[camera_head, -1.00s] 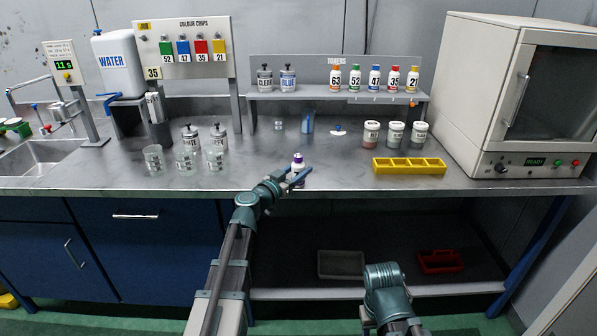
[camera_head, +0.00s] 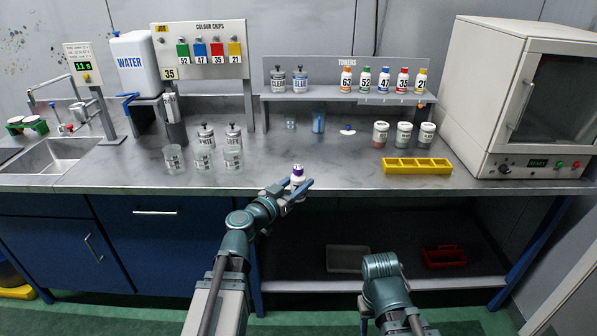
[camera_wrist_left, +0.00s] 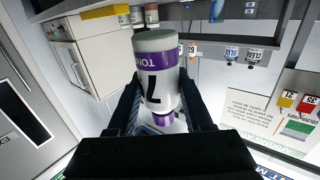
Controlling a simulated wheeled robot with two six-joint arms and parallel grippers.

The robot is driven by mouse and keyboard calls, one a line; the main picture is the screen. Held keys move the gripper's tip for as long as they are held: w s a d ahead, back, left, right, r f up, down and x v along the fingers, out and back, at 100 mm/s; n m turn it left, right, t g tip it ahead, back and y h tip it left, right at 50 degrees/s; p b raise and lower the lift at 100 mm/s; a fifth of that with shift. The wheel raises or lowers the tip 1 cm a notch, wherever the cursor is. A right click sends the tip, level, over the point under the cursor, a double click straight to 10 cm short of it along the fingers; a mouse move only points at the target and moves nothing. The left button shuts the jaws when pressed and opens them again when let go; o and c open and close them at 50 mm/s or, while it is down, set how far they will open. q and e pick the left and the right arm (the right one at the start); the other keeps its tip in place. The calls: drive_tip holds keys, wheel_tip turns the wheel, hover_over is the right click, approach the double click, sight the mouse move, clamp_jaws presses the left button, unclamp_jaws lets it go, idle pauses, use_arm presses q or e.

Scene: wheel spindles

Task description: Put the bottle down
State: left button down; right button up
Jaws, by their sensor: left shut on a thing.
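A small white bottle with a purple cap (camera_head: 297,174) is between the fingers of my left gripper (camera_head: 296,186), at the front edge of the counter in the head view. In the left wrist view the bottle (camera_wrist_left: 157,75) fills the middle, with a grey end, a purple band and a black 7 on its white side. The left gripper (camera_wrist_left: 157,108) is shut on it, one finger on each side. I cannot tell whether the bottle touches the counter (camera_head: 330,178). My right forearm shows at the lower right of the head view, but its gripper is not seen.
A yellow divided tray (camera_head: 417,167) lies right of the bottle, beside a large oven (camera_head: 520,100). Glass beakers (camera_head: 203,160) stand to the left, and lidded pots (camera_head: 403,135) farther back. A toner shelf (camera_head: 345,97) spans the back. The counter around the bottle is bare.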

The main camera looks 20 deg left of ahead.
sight(296, 180)
use_arm(q)
drive_tip(key=shift+s+r, duration=0.1)
drive_tip(key=shift+s, duration=1)
wheel_tip(296, 180, up, 12)
drive_tip(key=p, duration=1.1)
drive_tip(key=shift+f+p, duration=0.2)
drive_tip(key=shift+p, duration=0.15)
drive_tip(key=shift+f, duration=0.1)
use_arm(e)
wheel_tip(296, 180, up, 12)
drive_tip(key=shift+s+a+f, duration=0.2)
drive_tip(key=shift+s+a, duration=0.05)
drive_tip(key=shift+s, duration=0.1)
use_arm(q)
wheel_tip(296, 180, down, 12)
drive_tip(key=b, duration=1.2)
drive_tip(key=shift+r, duration=0.25)
use_arm(e)
wheel_tip(296, 180, down, 11)
drive_tip(key=shift+f, duration=0.2)
